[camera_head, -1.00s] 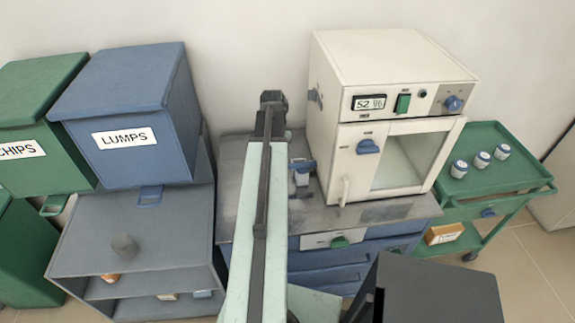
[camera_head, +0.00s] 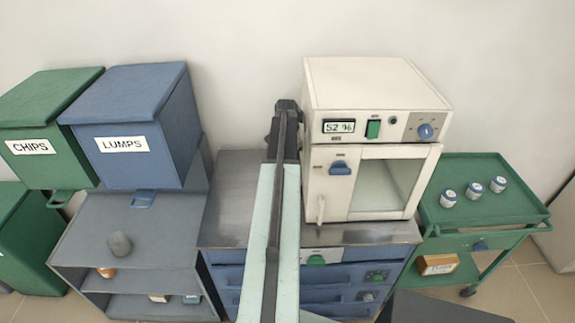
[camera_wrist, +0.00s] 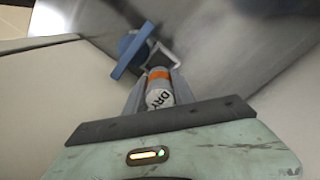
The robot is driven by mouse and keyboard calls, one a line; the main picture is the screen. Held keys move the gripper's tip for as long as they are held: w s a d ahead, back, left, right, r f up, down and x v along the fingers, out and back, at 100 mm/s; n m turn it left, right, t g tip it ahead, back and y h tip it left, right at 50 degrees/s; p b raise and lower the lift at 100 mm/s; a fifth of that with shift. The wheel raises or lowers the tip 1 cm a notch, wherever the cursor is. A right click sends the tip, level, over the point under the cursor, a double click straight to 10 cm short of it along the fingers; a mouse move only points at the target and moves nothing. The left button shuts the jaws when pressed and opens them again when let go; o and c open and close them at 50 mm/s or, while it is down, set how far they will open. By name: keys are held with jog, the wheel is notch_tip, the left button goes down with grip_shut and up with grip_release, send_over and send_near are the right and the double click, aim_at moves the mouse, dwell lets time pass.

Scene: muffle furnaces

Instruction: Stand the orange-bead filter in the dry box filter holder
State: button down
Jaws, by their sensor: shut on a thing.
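In the wrist view, my gripper (camera_wrist: 158,84) is shut on the orange-bead filter (camera_wrist: 158,90), a pale cylinder with an orange band and the letters DRY. Just beyond the filter's far end is a metal bracket (camera_wrist: 172,57), which looks like the filter holder, with a blue lever-like part (camera_wrist: 132,52) beside it. I cannot tell whether filter and bracket touch. The dry box (camera_head: 372,135) is the cream cabinet with a 52 % display and a glazed door, on the metal-topped bench. In the head view my arm hides the gripper, filter and holder.
The steel bench top (camera_head: 232,190) is bare left of my arm. A green cart (camera_head: 500,215) with several small jars stands right. A blue LUMPS bin (camera_head: 135,125) and green CHIPS bin (camera_head: 35,130) stand left.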

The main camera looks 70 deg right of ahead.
notch_tip(320, 180, down, 7)
jog(key=b, duration=0.6)
jog(key=shift+r, duration=0.15)
jog(key=shift+f+b, duration=0.35)
jog(key=shift+b, duration=0.15)
jog(key=shift+s+a+f+b, duration=0.1)
jog(key=shift+s+a+b, duration=0.1)
jog(key=shift+a+b, duration=0.25)
jog(key=shift+s+a+f+b, duration=0.1)
jog(key=shift+s+a+b, duration=0.05)
jog(key=shift+a+b, duration=0.25)
jog(key=c, duration=1)
grip_release()
jog(key=shift+s, duration=0.1)
jog(key=shift+w+d+r+p, duration=0.2)
jog(key=shift+r+p, duration=0.3)
jog(key=shift+p, duration=0.4)
jog(key=shift+h, duration=0.4)
jog(key=r+p, duration=0.2)
jog(key=p, duration=0.1)
jog(key=r+p, duration=0.6)
jog(key=shift+w+d+r, duration=0.15)
jog(key=shift+d, duration=0.1)
